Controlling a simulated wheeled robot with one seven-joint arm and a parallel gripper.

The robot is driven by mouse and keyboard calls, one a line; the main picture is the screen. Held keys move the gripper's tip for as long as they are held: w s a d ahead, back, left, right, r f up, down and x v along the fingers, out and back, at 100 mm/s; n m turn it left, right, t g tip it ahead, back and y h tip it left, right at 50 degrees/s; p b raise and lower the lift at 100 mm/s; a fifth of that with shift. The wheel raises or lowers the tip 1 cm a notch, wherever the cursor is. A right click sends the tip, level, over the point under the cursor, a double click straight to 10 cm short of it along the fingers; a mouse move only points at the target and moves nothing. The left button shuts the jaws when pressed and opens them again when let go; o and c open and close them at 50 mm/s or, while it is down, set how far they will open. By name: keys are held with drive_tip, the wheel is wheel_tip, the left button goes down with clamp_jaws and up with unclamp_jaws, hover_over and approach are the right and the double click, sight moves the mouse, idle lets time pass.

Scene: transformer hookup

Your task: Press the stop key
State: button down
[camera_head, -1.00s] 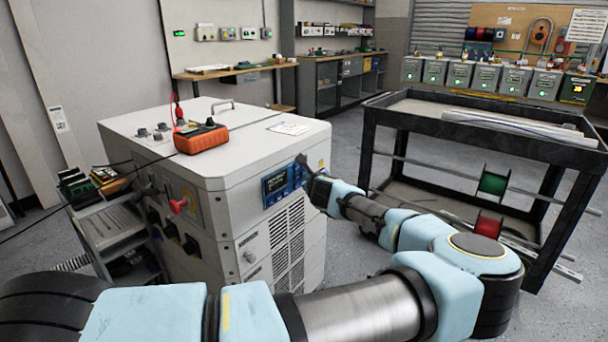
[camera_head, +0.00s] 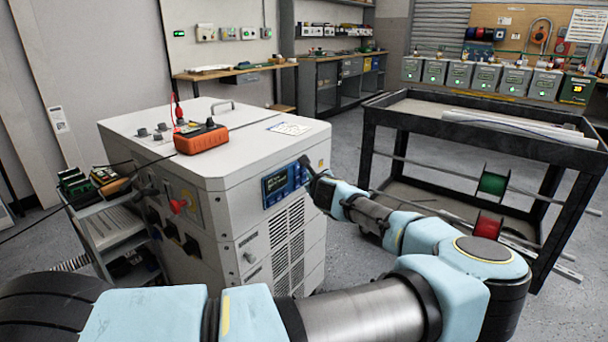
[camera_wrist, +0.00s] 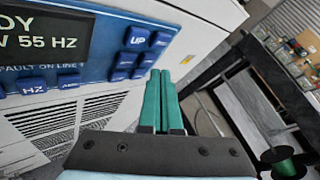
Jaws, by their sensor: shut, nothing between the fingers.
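A blue control panel (camera_head: 274,186) with a dark display sits on the front of a white cabinet (camera_head: 245,190). In the wrist view, several blue keys stand on the panel, among them an UP key (camera_wrist: 136,38) and an HZ key (camera_wrist: 33,86). Several small keys (camera_wrist: 124,61) below the UP key have labels too small to read, so I cannot tell which is the stop key. My gripper (camera_head: 304,161) is at the panel's upper right edge. Its green fingers (camera_wrist: 160,73) are shut and empty, overlapping the panel's right edge in the wrist view; contact cannot be told.
An orange meter (camera_head: 201,138) lies on the cabinet top. A red knob (camera_head: 178,206) sits on its left side. A black-framed cart (camera_head: 480,135) with wire spools stands to the right. Vent slots (camera_head: 287,235) lie below the panel. Open floor shows between cabinet and cart.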

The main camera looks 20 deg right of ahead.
drive_tip(key=shift+s+d, duration=0.1)
drive_tip(key=shift+s, duration=0.05)
drive_tip(key=s+d, duration=0.1)
drive_tip(key=s, duration=0.1)
drive_tip(key=s+d, duration=0.1)
drive_tip(key=s, duration=0.1)
drive_tip(key=shift+s+d, duration=0.1)
drive_tip(key=shift+d, duration=0.05)
idle(0.5)
idle(0.9)
